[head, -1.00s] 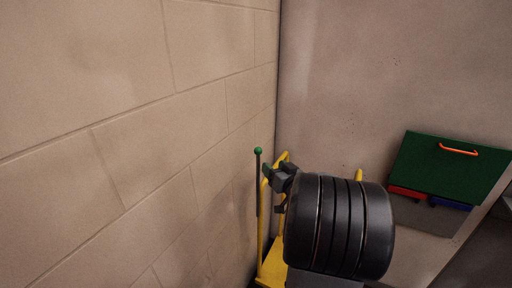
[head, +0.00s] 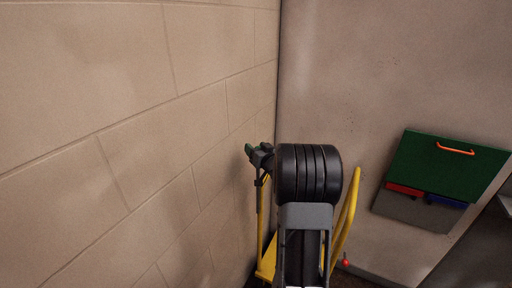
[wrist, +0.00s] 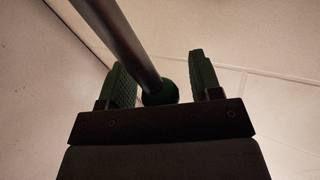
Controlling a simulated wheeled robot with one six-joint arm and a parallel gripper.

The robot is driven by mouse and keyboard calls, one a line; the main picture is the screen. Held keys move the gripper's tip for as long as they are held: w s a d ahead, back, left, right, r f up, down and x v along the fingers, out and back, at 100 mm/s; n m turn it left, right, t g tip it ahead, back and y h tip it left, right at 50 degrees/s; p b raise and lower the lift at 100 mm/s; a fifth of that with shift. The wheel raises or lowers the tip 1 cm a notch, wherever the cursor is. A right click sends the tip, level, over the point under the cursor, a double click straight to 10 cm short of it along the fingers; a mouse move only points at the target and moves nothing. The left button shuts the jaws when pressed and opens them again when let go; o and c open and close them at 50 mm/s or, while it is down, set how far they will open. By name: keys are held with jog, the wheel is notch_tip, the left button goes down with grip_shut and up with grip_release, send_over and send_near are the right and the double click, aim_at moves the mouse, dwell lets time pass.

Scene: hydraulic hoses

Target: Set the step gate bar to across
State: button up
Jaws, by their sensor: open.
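In the wrist view the green knob (wrist: 161,93) lies between the two green-padded fingers of my gripper (wrist: 160,78), near the palm. The dark bar (wrist: 128,40) runs from the knob toward the upper left. The fingers are open, with a visible gap on the right of the knob.
The yellow step (head: 266,262) stands in the corner, with a yellow rail (head: 347,215) on its right. A green panel (head: 440,165) with an orange handle hangs on the right wall, above red and blue pieces. A small red ball (head: 345,263) shows low down. The block wall is close on the left.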

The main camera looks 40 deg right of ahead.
jog(key=shift+w, duration=0.2)
jog(key=shift+c, duration=0.4)
grip_shut()
